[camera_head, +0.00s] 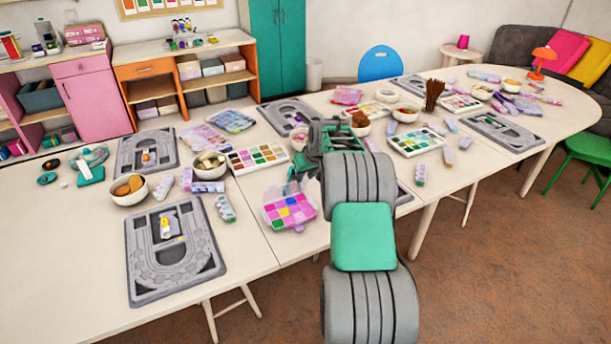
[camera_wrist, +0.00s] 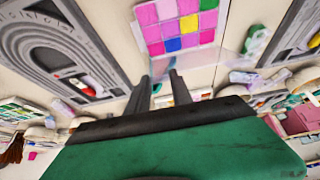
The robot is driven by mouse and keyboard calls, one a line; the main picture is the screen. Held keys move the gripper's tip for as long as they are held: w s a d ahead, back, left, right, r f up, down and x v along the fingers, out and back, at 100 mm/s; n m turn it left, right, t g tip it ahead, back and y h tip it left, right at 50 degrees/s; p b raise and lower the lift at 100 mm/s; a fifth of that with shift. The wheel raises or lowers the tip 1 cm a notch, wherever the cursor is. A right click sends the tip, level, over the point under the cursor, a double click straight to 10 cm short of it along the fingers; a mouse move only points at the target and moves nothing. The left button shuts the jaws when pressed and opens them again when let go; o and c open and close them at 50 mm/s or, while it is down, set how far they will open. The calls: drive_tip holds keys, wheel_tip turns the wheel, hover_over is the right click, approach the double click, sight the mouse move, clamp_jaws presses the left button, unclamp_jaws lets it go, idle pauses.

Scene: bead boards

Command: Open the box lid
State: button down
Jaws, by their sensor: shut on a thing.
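The box (camera_head: 290,210) is a compartment bead box with pink, magenta, yellow and blue squares. It lies on the table just in front of my gripper (camera_head: 297,184). In the wrist view the box (camera_wrist: 180,22) shows at the top centre. A clear, faint lid panel (camera_wrist: 208,62) shows between the box and my fingertips. My gripper (camera_wrist: 160,82) is shut on the edge of this lid. The grip itself is small and hard to see, and I cannot tell how far the lid is tilted.
A multicolour bead tray (camera_head: 257,158) and a bowl of beads (camera_head: 208,172) stand close by. Bare table (camera_head: 255,250) shows left of the box.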

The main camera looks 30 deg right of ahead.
idle(0.4)
drive_tip(key=c, duration=1.4)
unclamp_jaws()
drive_tip(key=shift+r, duration=0.1)
drive_tip(key=b+v, duration=0.1)
drive_tip(key=v, duration=0.6)
drive_tip(key=shift+s+r, duration=0.2)
drive_tip(key=shift+r, duration=0.1)
drive_tip(key=shift+c, duration=0.3)
